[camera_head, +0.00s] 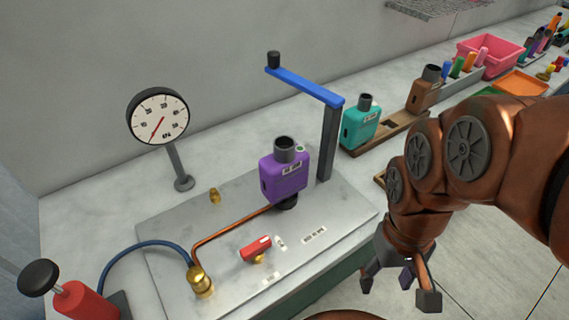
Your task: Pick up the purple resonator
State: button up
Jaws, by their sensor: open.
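The purple resonator (284,178) is a boxy purple block with a dark grey pipe stub on top and a label on its front. It sits upright on a dark round seat on the metal plate (330,222), beside a dark post with a blue arm (305,86) reaching over toward the left. My gripper (398,298) is open and empty, pointing down at the lower right. It is apart from the resonator, to its right and nearer the camera, beyond the front edge of the bench.
A pressure gauge (158,117) stands at the back left. A red valve handle (256,248), copper tube and brass fitting (200,281) lie on the plate. A red pump (80,302) is at the lower left. Teal (360,126) and brown (423,95) resonators stand on a wooden rack to the right.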

aim_at(283, 173)
jog(key=u, duration=0.3)
jog(key=k, duration=1)
jog(key=u, duration=1.3)
jog(key=i, duration=1.1)
jog(key=z, duration=0.5)
